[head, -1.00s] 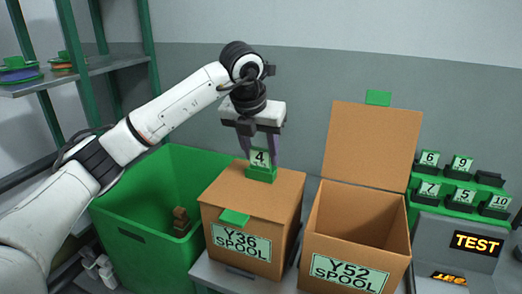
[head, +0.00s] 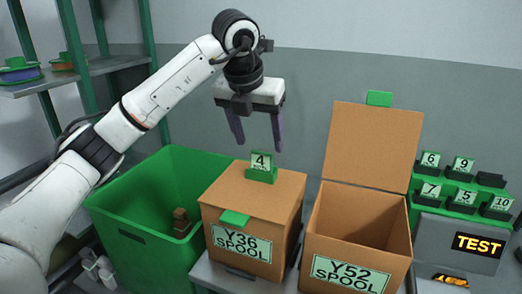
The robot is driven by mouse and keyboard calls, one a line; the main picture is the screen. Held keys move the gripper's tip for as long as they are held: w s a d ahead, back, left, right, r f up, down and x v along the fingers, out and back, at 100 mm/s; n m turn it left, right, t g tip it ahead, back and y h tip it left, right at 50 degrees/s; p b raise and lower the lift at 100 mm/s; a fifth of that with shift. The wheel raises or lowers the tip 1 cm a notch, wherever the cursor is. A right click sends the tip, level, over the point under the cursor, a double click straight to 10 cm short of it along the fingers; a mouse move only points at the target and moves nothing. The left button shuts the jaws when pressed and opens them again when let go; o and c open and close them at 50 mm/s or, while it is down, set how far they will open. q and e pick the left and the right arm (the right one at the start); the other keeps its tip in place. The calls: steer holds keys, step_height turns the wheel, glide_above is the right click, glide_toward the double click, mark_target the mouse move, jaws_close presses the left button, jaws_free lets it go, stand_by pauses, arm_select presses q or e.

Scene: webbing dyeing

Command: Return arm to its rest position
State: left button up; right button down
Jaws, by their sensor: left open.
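My left gripper (head: 257,129) hangs above the closed box in the head view, fingers pointing down, open and empty. Below it, a green tag block marked 4 (head: 261,170) stands upright on the lid of the Y36 SPOOL box (head: 250,205). The fingertips are clear of the block, a little above it. My left arm reaches in from the left side. My right gripper is not in view.
The Y52 SPOOL box (head: 347,272) stands open at the right, lid raised. A green bin (head: 130,215) with a brown object is at the left. A green rack (head: 428,202) holds numbered tags above a TEST sign (head: 479,243). A shelf (head: 90,71) holds spools.

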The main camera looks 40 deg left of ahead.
arm_select(q)
steer(key=v, duration=0.5)
